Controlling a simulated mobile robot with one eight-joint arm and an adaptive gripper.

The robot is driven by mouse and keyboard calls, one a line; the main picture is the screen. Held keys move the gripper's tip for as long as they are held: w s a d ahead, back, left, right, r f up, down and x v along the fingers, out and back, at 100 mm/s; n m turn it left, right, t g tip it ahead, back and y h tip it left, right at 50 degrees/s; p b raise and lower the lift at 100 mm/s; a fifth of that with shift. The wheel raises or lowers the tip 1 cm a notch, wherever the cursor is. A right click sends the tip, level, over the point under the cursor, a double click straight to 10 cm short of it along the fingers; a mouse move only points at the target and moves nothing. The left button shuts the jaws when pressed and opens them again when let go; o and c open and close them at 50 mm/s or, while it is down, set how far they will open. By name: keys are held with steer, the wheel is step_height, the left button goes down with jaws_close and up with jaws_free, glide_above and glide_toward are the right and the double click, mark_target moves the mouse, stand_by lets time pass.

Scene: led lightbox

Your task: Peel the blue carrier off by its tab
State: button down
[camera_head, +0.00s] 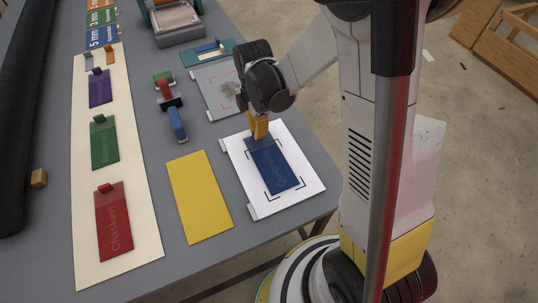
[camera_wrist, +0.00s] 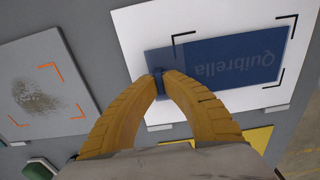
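The blue carrier (camera_head: 275,167) lies on a white panel (camera_head: 311,194) with black corner marks. In the wrist view the carrier (camera_wrist: 222,60) reads "Quibrella" upside down and looks flat on the panel (camera_wrist: 133,38). Its small dark blue tab (camera_wrist: 158,77) is at the carrier's near left edge. My gripper (camera_head: 259,137) is at the carrier's upper end. In the wrist view its yellow fingertips (camera_wrist: 162,80) are close together with the tab between them. The fingertips hide part of the tab.
A grey panel (camera_head: 213,77) with a dark smudge and orange marks lies beyond. A yellow sheet (camera_head: 199,194) lies left of the white panel. Red, green and purple carriers (camera_head: 114,221) lie on a cream board (camera_head: 86,186).

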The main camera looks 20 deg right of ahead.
steer(key=shift+r, duration=0.25)
steer(key=shift+r+p, duration=0.55)
steer(key=shift+r, duration=0.05)
step_height(320, 180, up, 13)
steer(key=s+p, duration=0.2)
steer(key=p, duration=0.7)
stand_by(0.6)
stand_by(0.4)
